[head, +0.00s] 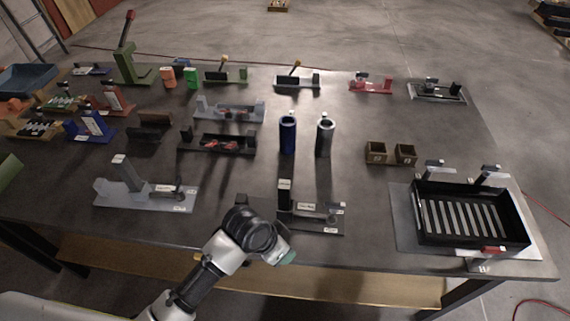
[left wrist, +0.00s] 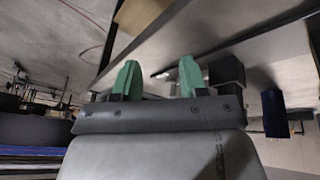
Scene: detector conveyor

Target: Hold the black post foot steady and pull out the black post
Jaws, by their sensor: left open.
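The black post (head: 284,194) stands upright at the left end of its dark foot (head: 322,227), near the front edge of the table. The foot is a flat plate with labels and a small upright at its right end. My left gripper (head: 287,257) is just in front of the foot, low at the table's front edge, and my wrist hides part of that area. In the left wrist view its two green fingers (left wrist: 160,80) are apart with nothing held between them. A dark block (left wrist: 227,70) shows right of the fingers; I cannot tell what it is. My right gripper is not in view.
A similar grey post on a light base (head: 120,197) stands to the left. A black slatted tray (head: 420,222) is at the right. Blue (head: 288,135) and grey (head: 325,138) cylinders stand behind. Bare table lies between the foot and the tray.

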